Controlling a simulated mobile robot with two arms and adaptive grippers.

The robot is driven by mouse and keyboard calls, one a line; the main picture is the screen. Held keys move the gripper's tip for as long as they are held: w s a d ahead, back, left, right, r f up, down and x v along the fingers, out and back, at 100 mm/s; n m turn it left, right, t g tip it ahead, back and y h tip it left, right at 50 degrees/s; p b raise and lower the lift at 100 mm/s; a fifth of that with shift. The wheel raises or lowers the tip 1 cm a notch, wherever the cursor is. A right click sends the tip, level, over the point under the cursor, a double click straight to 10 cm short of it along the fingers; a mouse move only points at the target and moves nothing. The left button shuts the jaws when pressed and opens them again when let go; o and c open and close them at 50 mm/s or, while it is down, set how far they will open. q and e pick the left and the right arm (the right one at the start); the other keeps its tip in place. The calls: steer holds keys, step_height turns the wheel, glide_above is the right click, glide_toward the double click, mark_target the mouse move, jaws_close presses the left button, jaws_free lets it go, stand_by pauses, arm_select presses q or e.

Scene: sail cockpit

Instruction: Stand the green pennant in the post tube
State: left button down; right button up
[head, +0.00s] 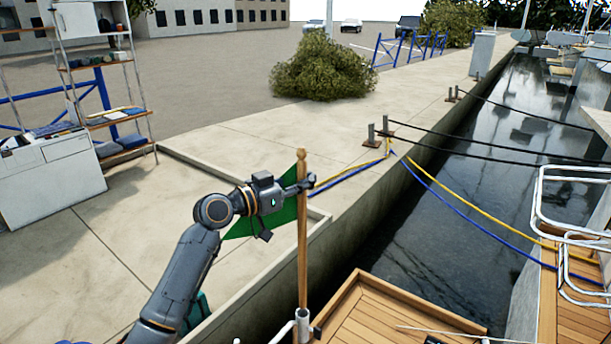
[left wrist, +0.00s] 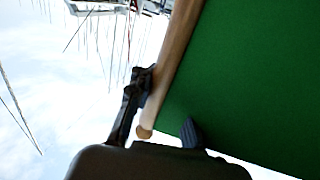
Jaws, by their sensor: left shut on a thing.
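The green pennant (head: 276,216) hangs on a wooden pole, which stands about upright in the head view. My left gripper (head: 307,182) is shut on the pole near its rounded top. In the left wrist view the pole and green cloth (left wrist: 250,75) fill the upper right, with a finger on either side. The post tube (head: 302,327) is a pale metal tube at the bottom edge of the head view. The pole's lower end meets the tube's mouth in the picture; I cannot tell how far it is inside. My right gripper is not in view.
A wooden deck box (head: 385,318) lies right of the tube. Yellow and blue lines (head: 462,218) run from the quay to the boat over dark water. A white rail (head: 570,215) stands at right. The low concrete kerb (head: 275,278) passes behind my left arm.

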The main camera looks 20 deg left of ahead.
mark_target(304, 218)
arm_select(q)
step_height(304, 218, down, 9)
steer(key=b, duration=0.8)
steer(key=shift+r, duration=0.15)
steer(key=shift+f+b, duration=0.85)
steer(key=shift+b, duration=0.2)
steer(key=c, duration=1.1)
jaws_free()
steer(key=shift+c, duration=0.2)
steer(key=shift+s+a+f, duration=0.1)
steer(key=shift+s+a, duration=0.05)
steer(key=v, duration=1.1)
steer(key=shift+s+a, duration=0.2)
steer(key=shift+s, duration=0.1)
